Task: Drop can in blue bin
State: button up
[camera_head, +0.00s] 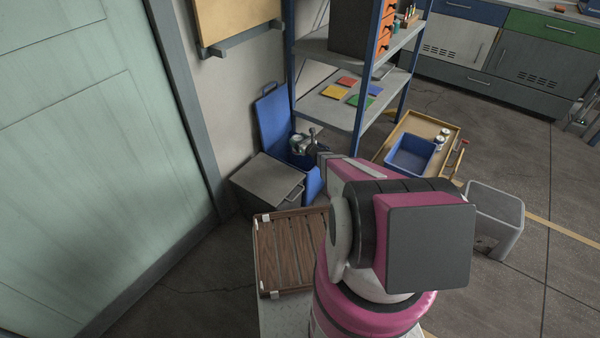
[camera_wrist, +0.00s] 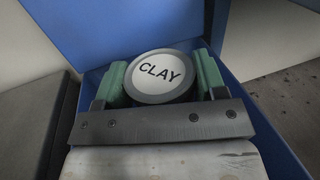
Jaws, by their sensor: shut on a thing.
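My gripper (camera_wrist: 161,82) is shut on a can (camera_wrist: 160,70) with a white top marked "CLAY" and a grey rim, held between its green finger pads. The blue bin (camera_wrist: 262,112) surrounds the can in the wrist view. In the head view the blue bin (camera_head: 314,184) stands against the wall with its blue lid (camera_head: 272,116) raised. My gripper (camera_head: 311,146) and the can (camera_head: 297,143) are over its opening there. My arm hides part of the bin, and its inside floor is hidden.
A grey box with a handle (camera_head: 268,184) stands left of the bin, and a shelf rack (camera_head: 328,108) behind right. A slatted wooden tray (camera_head: 284,252) lies nearer. A smaller blue tub (camera_head: 412,158) and cans (camera_head: 441,138) sit on a wooden tray, near a grey bin (camera_head: 505,205).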

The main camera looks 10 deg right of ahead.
jog(key=shift+f, duration=0.2)
jog(key=o, duration=1.3)
jog(key=shift+c, duration=0.2)
jog(key=r, duration=0.4)
jog(key=shift+s+a+r, duration=0.35)
jog(key=shift+r, duration=0.05)
jog(key=s+a+r, duration=0.5)
jog(key=a+r, duration=0.1)
jog(key=a, duration=0.3)
jog(key=shift+s+a, duration=0.15)
jog(key=shift+s, duration=0.05)
jog(key=shift+r, duration=0.1)
